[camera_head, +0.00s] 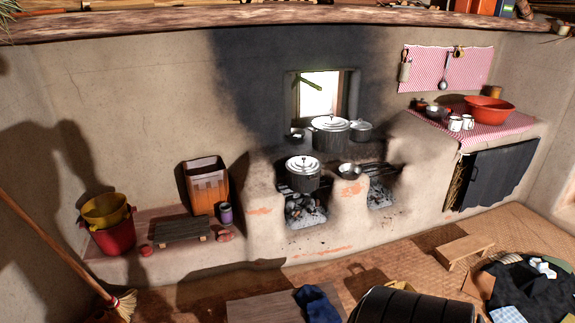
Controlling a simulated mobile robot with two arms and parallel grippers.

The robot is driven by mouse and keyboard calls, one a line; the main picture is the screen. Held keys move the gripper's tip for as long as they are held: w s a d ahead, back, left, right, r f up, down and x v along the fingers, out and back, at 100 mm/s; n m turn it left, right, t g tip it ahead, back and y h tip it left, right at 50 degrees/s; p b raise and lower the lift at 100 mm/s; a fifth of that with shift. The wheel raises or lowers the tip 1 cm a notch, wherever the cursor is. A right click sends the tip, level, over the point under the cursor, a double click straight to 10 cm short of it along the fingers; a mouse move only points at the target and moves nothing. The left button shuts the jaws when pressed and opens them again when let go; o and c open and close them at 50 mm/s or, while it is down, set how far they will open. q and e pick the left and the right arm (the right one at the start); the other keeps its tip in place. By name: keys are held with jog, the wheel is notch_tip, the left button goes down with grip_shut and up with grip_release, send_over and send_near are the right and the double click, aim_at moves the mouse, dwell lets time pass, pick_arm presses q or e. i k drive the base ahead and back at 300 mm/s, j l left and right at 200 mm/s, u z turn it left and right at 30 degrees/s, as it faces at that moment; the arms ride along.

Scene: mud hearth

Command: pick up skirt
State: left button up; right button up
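I cannot tell for certain which cloth is the skirt. A dark blue crumpled cloth (318,304) lies at the bottom middle, on the edge of a flat grey-brown board or mat. A heap of dark clothes (530,292) with white, light blue and checked pieces lies on the floor at the lower right, partly cut off by the frame. Neither of my grippers is in view.
A black ribbed rounded object (412,306) stands at the bottom, between the cloth and the heap. A low wooden stool (462,250) is near the heap. The mud hearth (265,215) with pots runs along the back wall. A broom (60,250) leans at left.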

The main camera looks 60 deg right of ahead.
aim_at(317, 308)
jog(key=z, duration=2.15)
jog(key=u, duration=3.65)
jog(key=z, duration=3.6)
jog(key=i+j+z, duration=0.2)
